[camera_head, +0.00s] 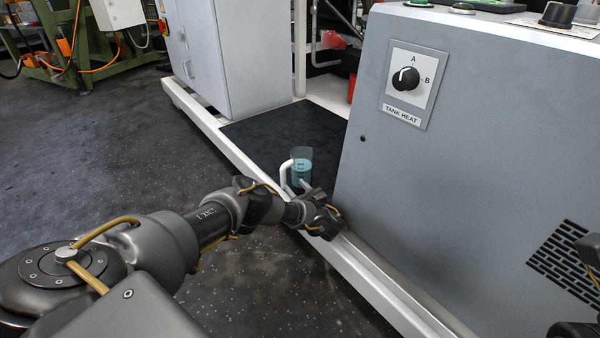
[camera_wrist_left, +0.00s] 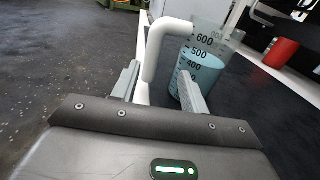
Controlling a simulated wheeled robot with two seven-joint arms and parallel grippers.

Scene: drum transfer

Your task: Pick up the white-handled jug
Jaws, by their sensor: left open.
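The jug (camera_head: 303,166) is a clear beaker with blue liquid and a white handle (camera_head: 286,169) on its left side. It stands upright on the dark mat beside the grey cabinet. In the left wrist view the jug (camera_wrist_left: 208,60) shows volume marks, and its white handle (camera_wrist_left: 155,55) rises between my fingers. My left gripper (camera_head: 298,187) is open at the near side of the jug. In the left wrist view its fingers (camera_wrist_left: 158,86) lie either side of the handle's lower part, with a gap showing to the left; contact on the right cannot be told.
A grey cabinet (camera_head: 460,160) with a "TANK HEAT" knob (camera_head: 406,79) stands close to the right of the jug. A white frame rail (camera_head: 215,128) runs along the mat's left edge. A red container (camera_wrist_left: 281,52) stands behind.

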